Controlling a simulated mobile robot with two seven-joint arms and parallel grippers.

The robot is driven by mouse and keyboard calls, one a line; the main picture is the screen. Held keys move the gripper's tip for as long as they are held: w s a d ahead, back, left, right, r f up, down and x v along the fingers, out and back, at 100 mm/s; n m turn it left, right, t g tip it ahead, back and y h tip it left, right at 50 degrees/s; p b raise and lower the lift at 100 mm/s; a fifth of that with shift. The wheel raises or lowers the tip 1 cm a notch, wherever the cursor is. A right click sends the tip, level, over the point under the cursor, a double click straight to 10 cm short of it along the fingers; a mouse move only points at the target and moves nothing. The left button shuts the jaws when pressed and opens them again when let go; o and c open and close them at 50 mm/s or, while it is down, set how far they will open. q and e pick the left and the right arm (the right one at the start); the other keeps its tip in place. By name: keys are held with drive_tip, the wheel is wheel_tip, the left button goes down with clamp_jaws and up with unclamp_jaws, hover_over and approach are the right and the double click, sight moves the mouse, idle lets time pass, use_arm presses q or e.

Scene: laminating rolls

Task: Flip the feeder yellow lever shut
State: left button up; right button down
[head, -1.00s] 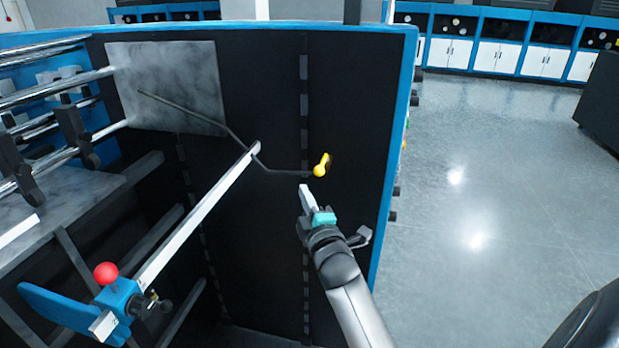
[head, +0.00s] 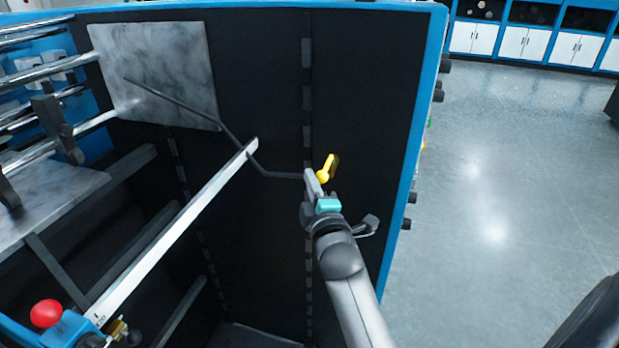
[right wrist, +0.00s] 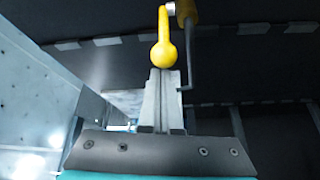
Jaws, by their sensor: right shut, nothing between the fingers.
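The yellow lever (head: 327,168) sits on the black side panel of the machine, at the right end of a bent grey rod (head: 240,138). In the right wrist view the lever (right wrist: 164,52) hangs with its round knob downward, just beyond my fingertips. My right gripper (head: 312,180) is shut and empty, its tips right at the lever's knob. In the right wrist view the shut fingers (right wrist: 161,75) point at the knob and seem to meet or nearly meet it; I cannot tell whether they touch. My left gripper is not in view.
A white ruled bar (head: 180,228) slants across the left, with a red ball knob (head: 46,313) near its lower end. A grey plate (head: 155,75) and metal rollers are at upper left. Open floor (head: 520,180) lies right of the blue panel edge (head: 424,110).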

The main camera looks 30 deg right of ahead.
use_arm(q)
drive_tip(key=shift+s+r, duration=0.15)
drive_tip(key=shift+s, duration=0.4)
use_arm(e)
drive_tip(key=shift+s+d+f+n+y, duration=0.1)
drive_tip(key=shift+s+d+n+y, duration=0.15)
drive_tip(key=shift+y, duration=0.25)
